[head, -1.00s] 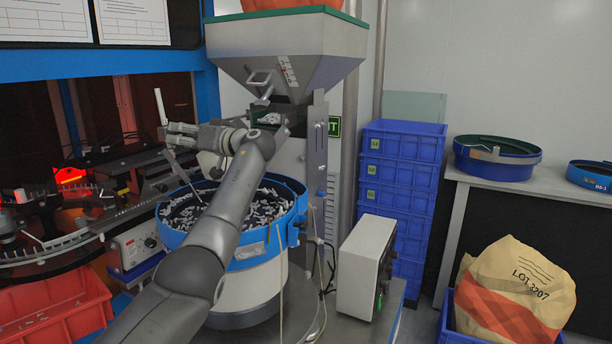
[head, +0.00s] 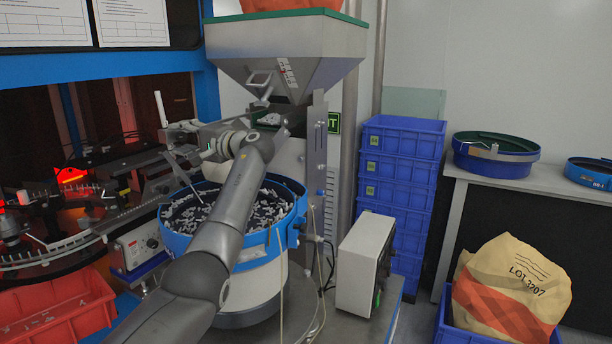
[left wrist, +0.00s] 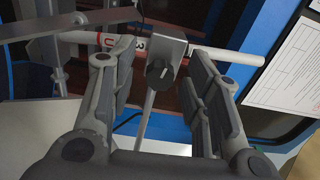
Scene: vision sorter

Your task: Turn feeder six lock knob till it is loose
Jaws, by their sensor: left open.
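A small dark knob (left wrist: 157,73) sits on a pale metal block (left wrist: 158,48) in the left wrist view. The block is on a pale rod (left wrist: 222,58) that runs crosswise and carries red marks. My left gripper (left wrist: 160,62) is open, with one finger on each side of the knob. A gap shows between the knob and each finger. In the head view the left gripper (head: 180,137) is above the left rim of the blue feeder bowl (head: 262,250), and the knob cannot be made out there. My right gripper is not in view.
The bowl is full of small grey parts. A steel hopper (head: 300,55) hangs above it. A control box (head: 362,262) stands right of the bowl. Stacked blue crates (head: 402,165) are behind. A red bin (head: 60,320) is at lower left.

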